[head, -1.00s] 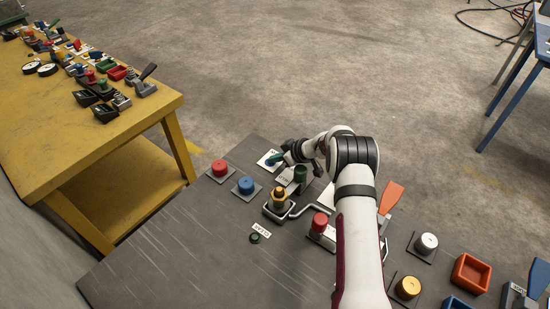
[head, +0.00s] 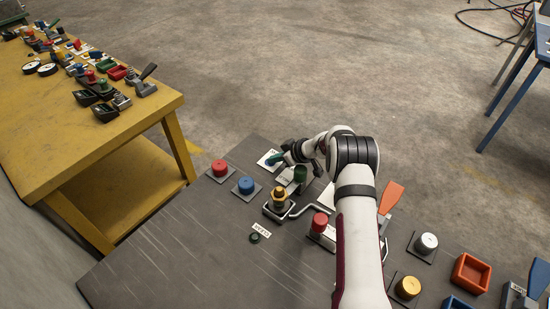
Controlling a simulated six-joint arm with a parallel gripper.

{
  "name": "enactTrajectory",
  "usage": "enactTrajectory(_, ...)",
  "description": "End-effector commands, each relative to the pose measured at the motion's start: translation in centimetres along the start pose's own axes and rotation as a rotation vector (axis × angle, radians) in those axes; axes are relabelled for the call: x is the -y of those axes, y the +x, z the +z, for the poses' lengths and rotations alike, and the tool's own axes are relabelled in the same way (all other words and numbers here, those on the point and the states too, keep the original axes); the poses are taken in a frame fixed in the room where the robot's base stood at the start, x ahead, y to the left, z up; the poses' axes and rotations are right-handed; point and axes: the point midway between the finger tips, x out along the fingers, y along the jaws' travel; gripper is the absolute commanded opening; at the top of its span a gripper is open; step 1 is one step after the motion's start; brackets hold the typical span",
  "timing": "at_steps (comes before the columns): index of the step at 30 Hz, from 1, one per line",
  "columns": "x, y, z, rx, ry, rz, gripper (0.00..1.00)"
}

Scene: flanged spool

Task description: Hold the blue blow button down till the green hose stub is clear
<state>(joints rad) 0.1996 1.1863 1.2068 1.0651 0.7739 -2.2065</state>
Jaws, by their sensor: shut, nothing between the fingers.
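My gripper (head: 273,160) reaches down at the far edge of the dark bench, its fingertips shut. It is over a small white plate (head: 263,157) with a bit of blue at the fingertips, which looks like the blue button. The fingers hide most of it, and I cannot tell whether it is pressed. A dark green upright cylinder (head: 300,173), perhaps the green hose stub, stands just right of and nearer than the plate, beside a pale label. I cannot see whether it is clear inside.
Another blue button (head: 245,185) and a red button (head: 220,168) sit to the left. The bench's near left is bare. A yellow table (head: 150,118) stands apart at left.

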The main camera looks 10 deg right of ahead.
Motion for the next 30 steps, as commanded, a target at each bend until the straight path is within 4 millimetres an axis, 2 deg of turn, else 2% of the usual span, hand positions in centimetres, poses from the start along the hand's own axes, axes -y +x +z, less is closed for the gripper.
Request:
enactTrajectory(1,0.8,0.5,1.0,0.017,0.005,-0.018,0.0)
enactTrajectory(23,0.8,0.5,0.9,0.017,0.005,-0.018,0.0)
enactTrajectory(26,0.7,0.0,0.3,0.014,0.004,-0.016,0.0)
enactTrajectory(30,0.3,-2.0,-1.9,0.007,-0.001,-0.008,0.0)
